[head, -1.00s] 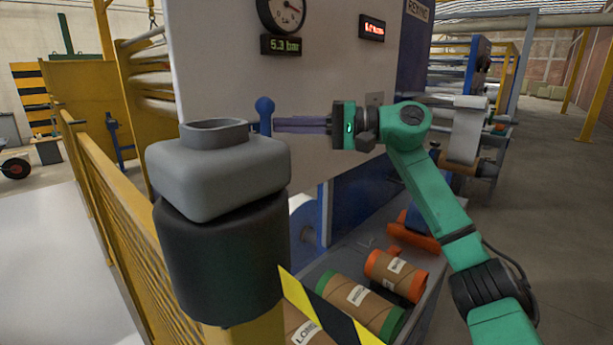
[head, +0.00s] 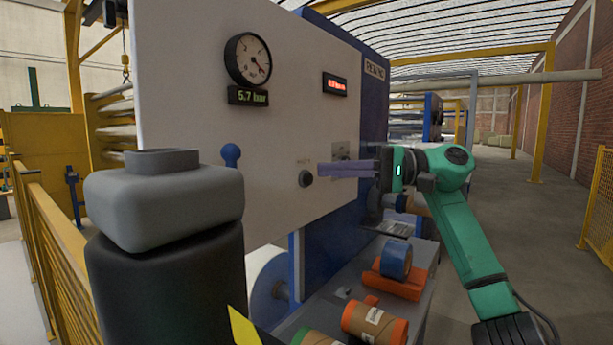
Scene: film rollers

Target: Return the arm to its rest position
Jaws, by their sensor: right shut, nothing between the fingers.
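My right arm comes in from the lower right, green with dark joints. Its gripper (head: 322,170) points left in front of the white machine panel (head: 290,110). Its purple-grey fingers are shut with nothing between them. The fingertips overlap the panel in the picture, close to a dark round knob (head: 306,178); I cannot tell the gap between them. My left gripper is not in view.
A blue ball-topped lever (head: 231,155) stands left of the knob. Below are cardboard cores (head: 375,323) and a blue roll (head: 396,260) on an orange cradle. A yellow fence (head: 45,245) runs left.

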